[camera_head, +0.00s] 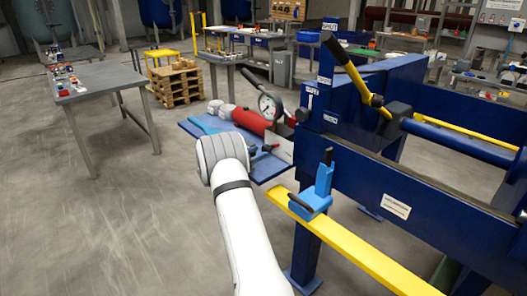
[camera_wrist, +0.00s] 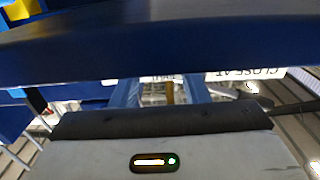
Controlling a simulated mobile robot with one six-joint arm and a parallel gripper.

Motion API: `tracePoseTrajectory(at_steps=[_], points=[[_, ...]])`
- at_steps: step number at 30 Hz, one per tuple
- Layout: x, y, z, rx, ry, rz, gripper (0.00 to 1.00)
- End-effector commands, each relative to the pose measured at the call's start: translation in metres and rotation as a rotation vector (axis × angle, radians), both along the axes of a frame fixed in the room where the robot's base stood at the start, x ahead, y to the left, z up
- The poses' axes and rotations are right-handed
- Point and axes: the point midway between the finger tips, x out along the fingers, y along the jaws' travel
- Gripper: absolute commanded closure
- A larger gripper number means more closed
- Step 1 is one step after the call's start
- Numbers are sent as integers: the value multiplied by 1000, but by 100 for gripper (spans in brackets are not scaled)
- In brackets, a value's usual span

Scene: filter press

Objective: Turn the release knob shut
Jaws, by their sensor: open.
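The red hand pump (camera_head: 249,121) with a round white gauge (camera_head: 267,106) lies on a blue plate beside the press. A small dark knob-like part (camera_head: 268,148) shows at its near side; I cannot tell whether it is the release knob. My white arm reaches up to the left of it, and its wrist hides part of the plate. My gripper (camera_wrist: 160,125) shows in the wrist view as a grey body with a dark front edge. It is open; its fingertips are not clearly visible. No knob is clearly seen between the jaws.
The blue press frame (camera_head: 420,190) with a yellow-and-black lever (camera_head: 350,70) and a yellow rail (camera_head: 350,250) stands at right. A blue beam (camera_wrist: 160,40) crosses close above my gripper, with an upside-down label (camera_wrist: 245,73). The floor at left is clear up to a table (camera_head: 100,80).

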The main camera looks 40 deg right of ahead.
Motion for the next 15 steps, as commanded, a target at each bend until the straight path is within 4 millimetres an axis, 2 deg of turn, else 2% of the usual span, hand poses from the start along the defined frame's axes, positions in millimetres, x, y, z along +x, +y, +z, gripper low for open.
tracePoseTrajectory(at_steps=[1, 6, 15], points=[[0, -10, 0, 0, 0, -2, 58], [2, -29, 0, 0, -1, 0, 58], [3, -36, 0, 1, 0, 2, 58]])
